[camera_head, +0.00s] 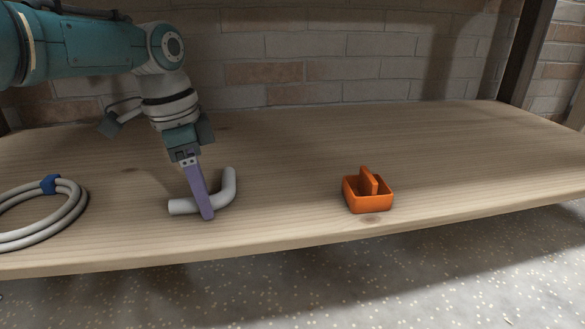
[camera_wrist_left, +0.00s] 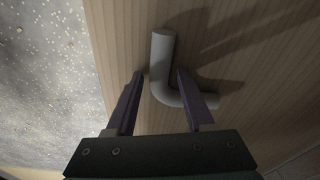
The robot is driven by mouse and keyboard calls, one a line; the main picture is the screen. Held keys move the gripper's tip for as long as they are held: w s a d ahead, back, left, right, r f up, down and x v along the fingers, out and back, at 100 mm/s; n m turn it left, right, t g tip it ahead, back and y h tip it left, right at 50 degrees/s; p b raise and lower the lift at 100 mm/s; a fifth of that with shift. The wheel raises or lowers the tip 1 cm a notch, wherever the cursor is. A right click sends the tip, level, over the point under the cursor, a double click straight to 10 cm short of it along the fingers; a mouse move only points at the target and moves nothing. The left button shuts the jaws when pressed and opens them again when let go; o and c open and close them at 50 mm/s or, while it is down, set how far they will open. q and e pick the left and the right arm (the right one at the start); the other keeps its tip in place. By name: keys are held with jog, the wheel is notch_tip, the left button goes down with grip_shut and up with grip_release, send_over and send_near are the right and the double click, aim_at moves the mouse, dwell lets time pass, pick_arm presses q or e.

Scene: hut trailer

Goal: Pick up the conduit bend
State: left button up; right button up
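The conduit bend (camera_head: 228,186) is a light grey curved tube lying on the wooden shelf, left of centre in the head view. In the left wrist view the conduit bend (camera_wrist_left: 163,52) lies with one leg between my fingers and its other leg passing under the right finger. My left gripper (camera_head: 206,212) points down at it, with a purple finger in front of the tube. In the left wrist view the left gripper (camera_wrist_left: 160,75) is open, its fingers on either side of the tube, with a visible gap on the left side. My right gripper is not in view.
A coiled grey cable with a blue tie (camera_head: 49,184) lies on the shelf at the left. An orange open box with an upright divider (camera_head: 367,203) stands to the right. The wooden shelf (camera_head: 450,150) is clear farther right, with a brick wall behind.

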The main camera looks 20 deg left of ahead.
pick_arm(q)
grip_shut()
dwell(0.5)
notch_tip(320, 180, up, 20)
jog(key=p, duration=1.6)
